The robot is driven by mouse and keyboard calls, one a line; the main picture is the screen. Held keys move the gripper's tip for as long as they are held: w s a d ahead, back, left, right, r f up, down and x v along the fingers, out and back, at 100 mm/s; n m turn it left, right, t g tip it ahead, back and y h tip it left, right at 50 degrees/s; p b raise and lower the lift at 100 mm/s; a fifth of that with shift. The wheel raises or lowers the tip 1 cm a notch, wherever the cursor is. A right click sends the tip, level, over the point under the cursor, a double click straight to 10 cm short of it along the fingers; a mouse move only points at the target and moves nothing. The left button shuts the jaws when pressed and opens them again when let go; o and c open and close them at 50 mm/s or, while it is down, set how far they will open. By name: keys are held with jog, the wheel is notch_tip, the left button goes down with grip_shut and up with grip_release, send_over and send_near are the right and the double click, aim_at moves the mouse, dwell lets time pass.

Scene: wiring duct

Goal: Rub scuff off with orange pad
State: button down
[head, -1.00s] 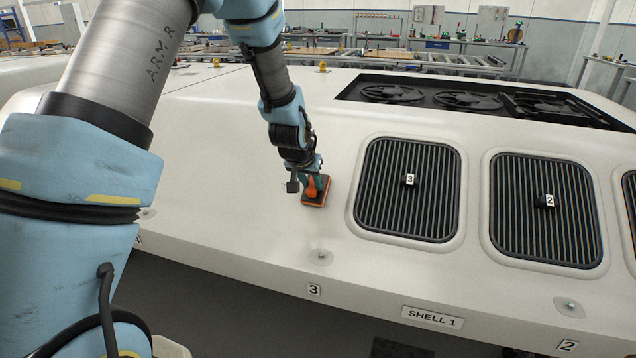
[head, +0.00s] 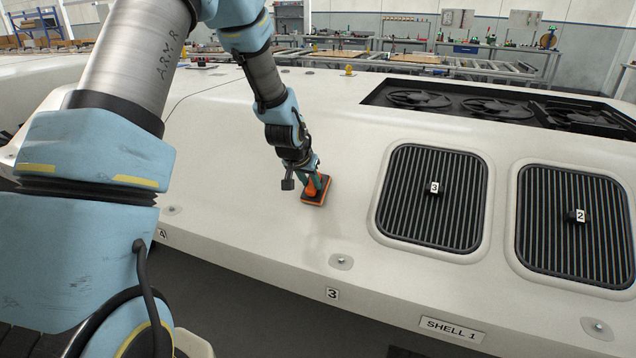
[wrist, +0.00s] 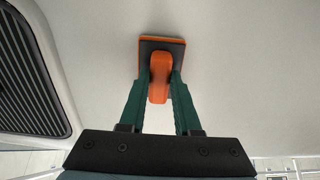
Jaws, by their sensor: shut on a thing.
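The orange pad (head: 317,196) is a small block with a dark top and an orange handle, low on the white shell (head: 290,225). My gripper (head: 311,178) is shut on its handle. In the wrist view the green fingers (wrist: 159,85) clasp the orange handle from both sides, and the pad (wrist: 176,44) sits beyond them against the pale shell surface. The pad appears to lie flat on the shell; the exact contact is hidden beneath it.
A slatted vent marked 3 (head: 433,205) lies right of the pad, with a vent marked 2 (head: 575,228) beyond. A dark fan recess (head: 480,105) lies behind. A round fastener (head: 341,262) sits near the front edge. Shell left of the pad is clear.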

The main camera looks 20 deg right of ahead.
jog(key=shift+w+a+p, duration=0.5)
jog(key=shift+w+a, duration=0.65)
jog(key=shift+a, duration=0.2)
jog(key=shift+s+d+f+b, duration=0.15)
jog(key=shift+s+d+b, duration=0.55)
jog(key=shift+d, duration=0.25)
jog(key=shift+s+d+b, duration=0.7)
jog(key=shift+s+d, duration=1.75)
jog(key=shift+s, duration=0.05)
jog(key=shift+s+d, duration=0.95)
jog(key=shift+d, duration=0.15)
jog(key=shift+s+a+f+b, duration=0.8)
jog(key=shift+s+a+b, duration=0.1)
jog(key=shift+b, duration=0.1)
jog(key=shift+w+a, duration=2.15)
jog(key=shift+a, duration=0.15)
jog(key=shift+w+a+r+p, duration=0.15)
jog(key=shift+w+a+p, duration=1.1)
jog(key=shift+w+a, duration=0.85)
jog(key=shift+s+d+f+b, duration=0.25)
jog(key=shift+s+d+b, duration=0.3)
jog(key=shift+s+d, duration=0.15)
jog(key=shift+s+d+r+b, duration=0.15)
jog(key=shift+s+d+b, duration=0.5)
jog(key=shift+s+d, duration=0.9)
jog(key=shift+s+d+b, duration=0.35)
jog(key=shift+s+d, duration=1.75)
jog(key=shift+d, duration=0.05)
